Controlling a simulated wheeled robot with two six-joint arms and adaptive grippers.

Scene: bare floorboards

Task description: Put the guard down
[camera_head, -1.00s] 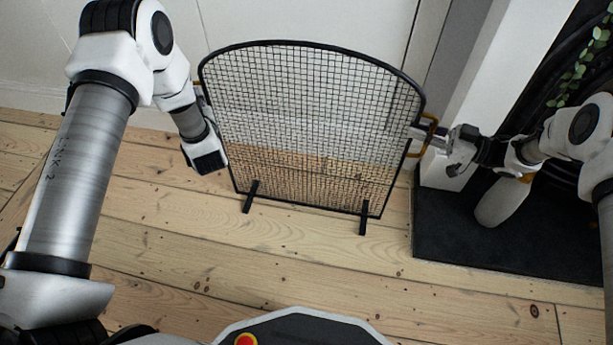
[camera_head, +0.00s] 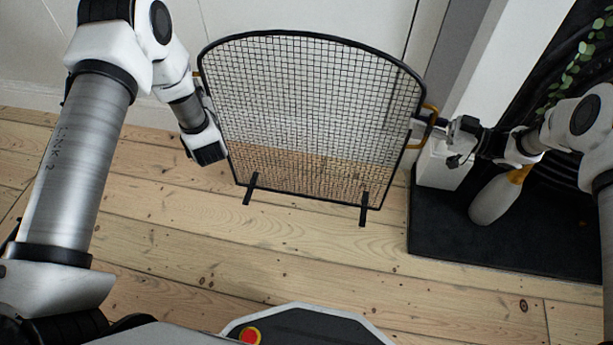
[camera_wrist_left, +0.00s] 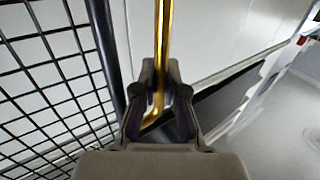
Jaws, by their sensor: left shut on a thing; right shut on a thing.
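The guard (camera_head: 310,110) is a black wire-mesh screen with an arched top, two black feet and a brass handle on each side. It stands upright between my arms in the head view. I cannot tell for sure whether its feet touch the floor. My right gripper (camera_head: 428,124) is shut on the guard's right brass handle (camera_head: 431,112). In the left wrist view my left gripper (camera_wrist_left: 160,95) is shut on the left brass handle (camera_wrist_left: 164,45), beside the mesh (camera_wrist_left: 50,80). In the head view the left fingers are hidden behind my wrist and the guard's edge.
Bare floorboards (camera_head: 230,255) are clear in front of the guard. A dark hearth slab (camera_head: 470,240) lies at the right, by a white fireplace surround (camera_head: 485,70). A pale rounded object (camera_head: 493,200) rests on the slab. A white panelled wall (camera_head: 300,15) stands behind.

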